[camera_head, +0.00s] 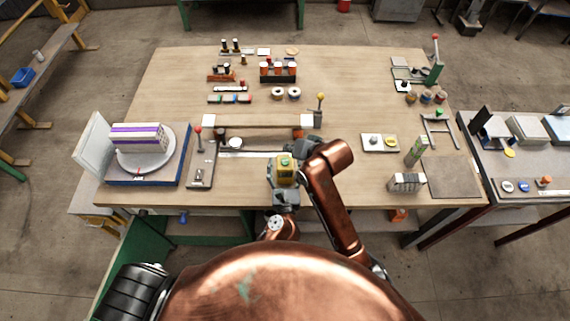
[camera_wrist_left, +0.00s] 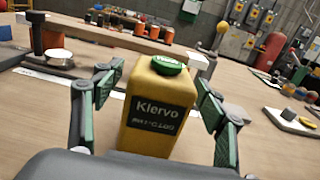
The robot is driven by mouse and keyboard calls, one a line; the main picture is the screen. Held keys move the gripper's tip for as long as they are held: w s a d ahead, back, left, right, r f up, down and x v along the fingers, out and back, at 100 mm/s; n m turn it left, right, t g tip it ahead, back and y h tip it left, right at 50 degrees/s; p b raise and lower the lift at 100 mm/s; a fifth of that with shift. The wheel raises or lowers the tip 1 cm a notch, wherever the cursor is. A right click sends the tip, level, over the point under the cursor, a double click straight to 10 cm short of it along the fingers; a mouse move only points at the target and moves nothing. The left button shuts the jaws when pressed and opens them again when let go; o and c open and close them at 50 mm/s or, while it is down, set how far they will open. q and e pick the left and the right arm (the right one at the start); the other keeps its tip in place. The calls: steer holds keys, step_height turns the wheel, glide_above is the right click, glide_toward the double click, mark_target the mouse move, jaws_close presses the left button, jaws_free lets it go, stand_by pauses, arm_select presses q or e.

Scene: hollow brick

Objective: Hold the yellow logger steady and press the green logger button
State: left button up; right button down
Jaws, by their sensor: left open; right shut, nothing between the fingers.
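The yellow logger (camera_head: 284,175) stands upright on the table near its front edge, below centre in the head view. In the left wrist view the logger (camera_wrist_left: 160,110) shows a dark "Klervo" label and the green button (camera_wrist_left: 170,65) on its top. The button also shows in the head view (camera_head: 285,161). My left gripper (camera_wrist_left: 155,115) is open, with one finger on each side of the logger and visible gaps between. My right gripper (camera_head: 298,146) is shut and empty, just behind and right of the logger's top; its fingertips are hard to make out.
A grey plate with a red-knobbed lever (camera_head: 198,140) stands to the left. The table front left of the logger is clear.

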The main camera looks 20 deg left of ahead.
arm_select(q)
steer(key=v, duration=1.2)
steer(key=shift+d, duration=0.1)
